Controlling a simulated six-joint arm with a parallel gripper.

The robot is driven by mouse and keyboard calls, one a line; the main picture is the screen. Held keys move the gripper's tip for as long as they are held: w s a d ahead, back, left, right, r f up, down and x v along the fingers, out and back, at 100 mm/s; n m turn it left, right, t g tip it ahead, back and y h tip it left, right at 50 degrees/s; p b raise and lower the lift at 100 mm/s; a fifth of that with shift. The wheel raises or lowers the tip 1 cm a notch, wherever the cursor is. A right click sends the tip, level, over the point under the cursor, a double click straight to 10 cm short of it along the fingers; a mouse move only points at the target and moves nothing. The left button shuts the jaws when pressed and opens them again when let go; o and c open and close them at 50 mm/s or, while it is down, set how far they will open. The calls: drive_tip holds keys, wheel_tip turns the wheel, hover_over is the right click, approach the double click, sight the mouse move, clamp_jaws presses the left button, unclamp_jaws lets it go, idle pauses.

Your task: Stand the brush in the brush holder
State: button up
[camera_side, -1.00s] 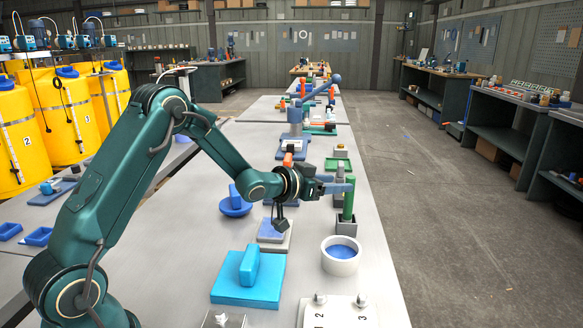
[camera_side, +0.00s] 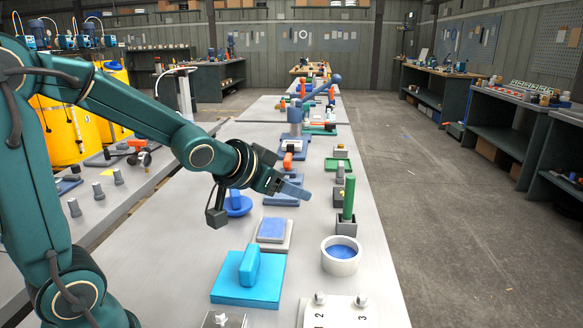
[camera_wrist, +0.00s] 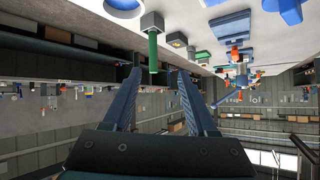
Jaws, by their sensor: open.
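The brush (camera_side: 349,197) shows as an upright green handle in the side view. Its lower end is inside the brush holder (camera_side: 346,227), a dark grey square block near the table's right edge, so any bristles are hidden. In the wrist view, which is upside down, the brush (camera_wrist: 153,52) points down from the holder (camera_wrist: 152,21). My gripper (camera_side: 305,193) is to the left of the brush and apart from it. In the wrist view my gripper (camera_wrist: 159,72) has its two fingers spread, with nothing between them.
A white round bowl with blue inside (camera_side: 341,255) stands just in front of the holder. A light-blue block with a handle (camera_side: 249,278) and a grey-blue pad (camera_side: 272,230) lie to the left. A grey post (camera_side: 340,172) stands behind the brush.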

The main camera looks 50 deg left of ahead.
drive_tip(key=s+d+f+g+h, duration=0.1)
drive_tip(key=s+d+g, duration=0.1)
drive_tip(key=s, duration=0.7)
drive_tip(key=s+d+g+h, duration=0.1)
drive_tip(key=s+d+g, duration=0.2)
drive_tip(key=s, duration=0.6)
drive_tip(key=shift+s+d+f+m, duration=0.35)
drive_tip(key=shift+s+d+m, duration=0.05)
drive_tip(key=shift+d, duration=0.65)
